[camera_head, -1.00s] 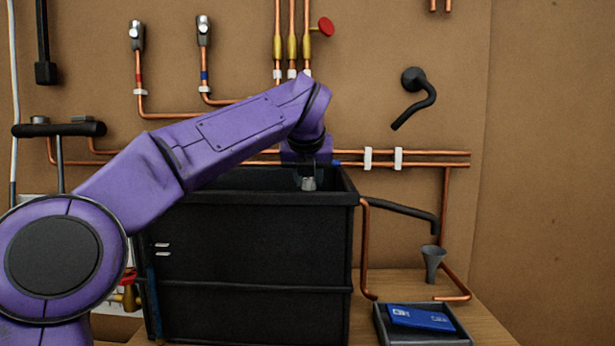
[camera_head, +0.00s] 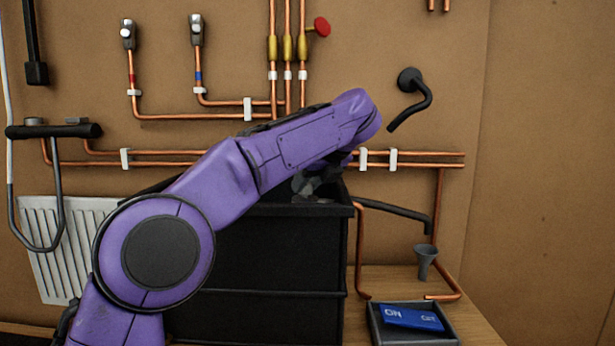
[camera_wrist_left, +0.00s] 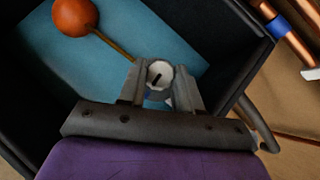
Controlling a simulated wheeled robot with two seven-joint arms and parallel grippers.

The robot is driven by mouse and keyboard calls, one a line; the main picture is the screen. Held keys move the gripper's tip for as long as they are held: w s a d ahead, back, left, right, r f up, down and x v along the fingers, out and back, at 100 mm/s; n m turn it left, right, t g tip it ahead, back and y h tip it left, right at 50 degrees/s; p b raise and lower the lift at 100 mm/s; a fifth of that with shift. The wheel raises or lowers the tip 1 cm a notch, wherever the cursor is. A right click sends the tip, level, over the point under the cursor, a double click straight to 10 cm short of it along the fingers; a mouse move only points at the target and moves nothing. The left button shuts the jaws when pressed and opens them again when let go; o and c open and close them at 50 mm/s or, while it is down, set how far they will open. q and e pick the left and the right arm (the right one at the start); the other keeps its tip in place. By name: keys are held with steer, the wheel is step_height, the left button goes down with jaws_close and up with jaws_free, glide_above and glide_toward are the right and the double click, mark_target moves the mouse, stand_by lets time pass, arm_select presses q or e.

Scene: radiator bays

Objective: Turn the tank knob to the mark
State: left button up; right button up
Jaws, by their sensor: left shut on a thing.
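The black tank (camera_head: 290,250) stands on the wooden bench, partly hidden behind my left arm. In the left wrist view I look down into it: blue water, an orange ball (camera_wrist_left: 75,16) on a brass rod (camera_wrist_left: 112,44), and a pale round knob (camera_wrist_left: 160,73) with a short dark line on its face. My left gripper (camera_wrist_left: 158,84) is shut on the knob, one finger on each side. In the head view this gripper (camera_head: 312,186) is at the tank's right end, dark and partly hidden. I cannot make out the target mark. My right gripper is not in view.
Copper pipes (camera_head: 420,158) run along the wall behind the tank. A dark curved spout (camera_head: 418,105) sticks out at upper right. A grey funnel (camera_head: 425,262) and a tray (camera_head: 378,335) with a blue card (camera_head: 412,318) are right of the tank. A white radiator (camera_head: 55,245) is at left.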

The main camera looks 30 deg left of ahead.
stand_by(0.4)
arm_select(q)
steer(key=o, duration=1)
steer(key=shift+o, duration=0.2)
steer(key=shift+r, duration=0.1)
steer(key=p+v, duration=0.1)
steer(key=v, duration=0.9)
steer(key=shift+d, duration=0.25)
